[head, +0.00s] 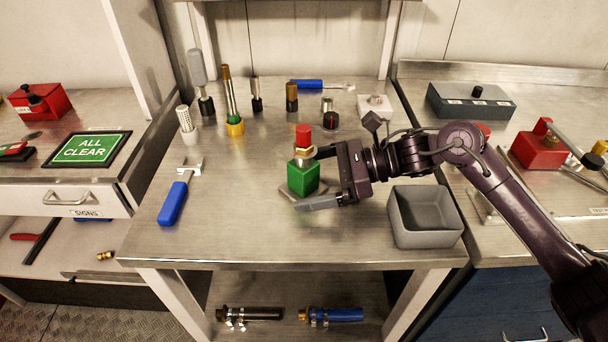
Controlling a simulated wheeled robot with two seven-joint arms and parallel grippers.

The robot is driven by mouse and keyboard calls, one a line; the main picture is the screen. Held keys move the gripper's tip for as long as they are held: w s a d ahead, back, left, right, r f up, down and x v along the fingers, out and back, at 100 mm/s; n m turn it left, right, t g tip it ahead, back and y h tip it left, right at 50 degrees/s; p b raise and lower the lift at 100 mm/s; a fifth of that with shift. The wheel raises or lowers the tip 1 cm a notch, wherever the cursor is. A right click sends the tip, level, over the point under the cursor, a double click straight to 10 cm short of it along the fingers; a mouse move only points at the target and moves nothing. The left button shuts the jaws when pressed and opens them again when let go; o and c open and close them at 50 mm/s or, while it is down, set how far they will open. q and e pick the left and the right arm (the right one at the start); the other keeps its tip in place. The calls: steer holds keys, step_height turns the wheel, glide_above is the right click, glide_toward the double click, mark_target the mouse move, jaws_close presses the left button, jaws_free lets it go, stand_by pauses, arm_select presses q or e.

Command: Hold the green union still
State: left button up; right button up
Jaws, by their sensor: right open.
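The green union (303,178) is a green block with a brass collar and a red cap on top. It stands upright on a small grey base plate near the middle of the bench. My right gripper (312,178) comes in from the right at the union. Its jaws are open, one finger low in front of the green block and the other behind near the brass collar. I cannot tell whether either finger touches the union. My left gripper does not show.
An empty grey bin (424,218) stands right of the union. A blue-handled wrench (176,196) lies at the left. Several upright fittings stand at the back, with a blue tool (308,84) behind them. The bench front (270,242) is clear.

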steer(key=shift+a, duration=0.1)
steer(key=c, duration=1.7)
steer(key=shift+c, duration=0.2)
steer(key=o, duration=1.2)
steer(key=shift+c, duration=0.2)
steer(key=c, duration=1.2)
steer(key=shift+o, duration=0.2)
